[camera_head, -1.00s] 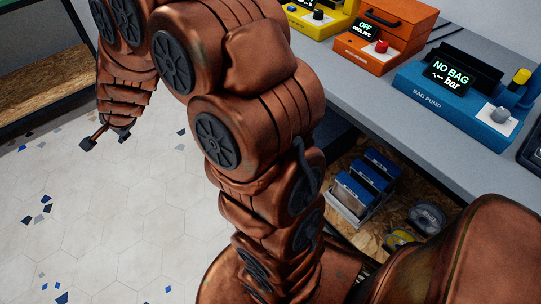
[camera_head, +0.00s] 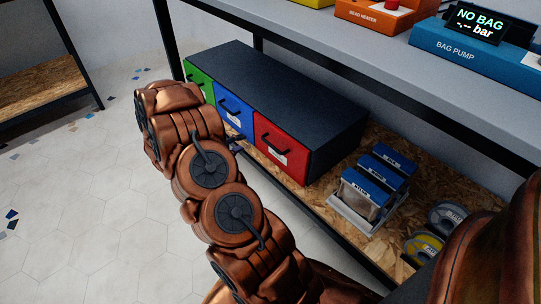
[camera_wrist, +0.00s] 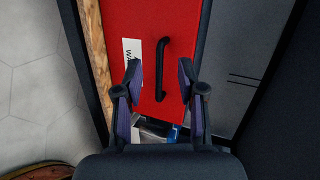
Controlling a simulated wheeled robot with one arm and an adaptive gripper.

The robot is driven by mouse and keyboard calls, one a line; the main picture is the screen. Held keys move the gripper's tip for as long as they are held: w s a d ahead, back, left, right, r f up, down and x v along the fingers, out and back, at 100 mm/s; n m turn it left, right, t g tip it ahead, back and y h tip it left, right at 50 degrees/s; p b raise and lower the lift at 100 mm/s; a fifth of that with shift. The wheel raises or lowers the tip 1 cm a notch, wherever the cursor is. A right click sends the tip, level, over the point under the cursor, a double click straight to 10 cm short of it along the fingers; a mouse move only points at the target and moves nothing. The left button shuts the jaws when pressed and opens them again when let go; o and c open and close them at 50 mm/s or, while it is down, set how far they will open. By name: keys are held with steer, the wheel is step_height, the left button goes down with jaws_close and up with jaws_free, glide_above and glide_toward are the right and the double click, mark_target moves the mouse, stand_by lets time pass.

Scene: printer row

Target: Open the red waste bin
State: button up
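The red waste bin (camera_head: 290,155) is the right one of three drawer-like bins in a dark cabinet on the lower shelf. Its front looks flush with the others, so it appears shut. It has a black bar handle (camera_head: 267,139) and a white label. In the wrist view the red front (camera_wrist: 150,25) fills the upper middle, with the handle (camera_wrist: 161,65) upright on it. My gripper (camera_wrist: 158,75) is open, one finger to each side of the handle's lower end. I cannot tell its remaining distance. In the head view my arm mostly hides the gripper.
The blue bin (camera_head: 234,113) and green bin (camera_head: 199,83) are left of the red one. A rack of blue-topped blocks (camera_head: 370,185) and round spools (camera_head: 445,220) sit to the right on the shelf. The bench top (camera_head: 400,70) overhangs. Floor in front is clear.

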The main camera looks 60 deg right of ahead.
mark_target(270, 144)
steer(key=shift+s+d+f+m+g+h+b, duration=0.2)
steer(key=shift+s+d+f+m+g+b, duration=0.35)
steer(key=shift+s+d, duration=0.9)
steer(key=shift+s+d+f+m+g+h+b, duration=0.1)
steer(key=shift+s+d+f+g+h+b, duration=0.15)
steer(key=shift+s+d+f+b, duration=0.85)
steer(key=shift+s+d+f+m+g+h+b, duration=0.15)
steer(key=shift+s+d+f+m+g+b, duration=0.25)
steer(key=shift+s+d, duration=1.3)
steer(key=shift+w+d, duration=0.35)
steer(key=shift+c, duration=0.2)
jaws_close()
steer(key=shift+f, duration=0.1)
